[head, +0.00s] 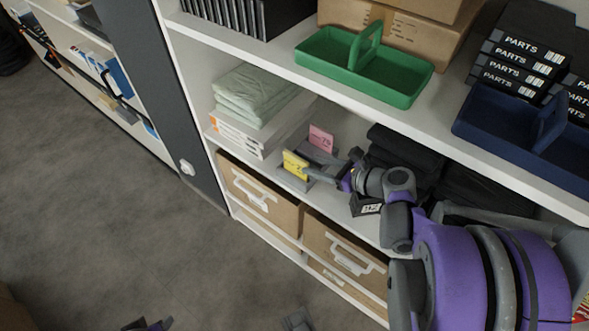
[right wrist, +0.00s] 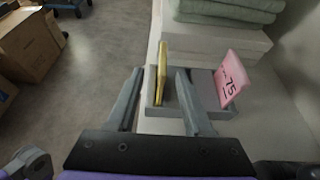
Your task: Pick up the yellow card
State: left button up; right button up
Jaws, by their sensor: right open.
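The yellow card (head: 295,164) stands upright in a grey holder (head: 293,181) near the front edge of the middle shelf. It shows nearly edge-on in the right wrist view (right wrist: 162,72). A pink card (head: 321,139) marked 75 stands in a grey holder just behind it. My right gripper (head: 318,174) is open at the yellow card's right side in the head view. In the right wrist view its two fingers (right wrist: 160,74) point at the card, which appears between their tips, not gripped. I cannot tell how far the fingers reach around it.
Folded green cloths (head: 255,93) on white boxes lie left of the cards. Black folded fabric (head: 405,150) lies to the right. The upper shelf with a green caddy (head: 330,60) overhangs them. Cardboard bins (head: 260,190) sit below.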

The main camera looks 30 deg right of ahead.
aim_at(301, 159)
jog(key=b+x, duration=0.1)
jog(key=x, duration=0.7)
jog(key=shift+w+d+r, duration=0.1)
jog(key=shift+w+d, duration=0.05)
jog(key=shift+w, duration=0.1)
grip_shut()
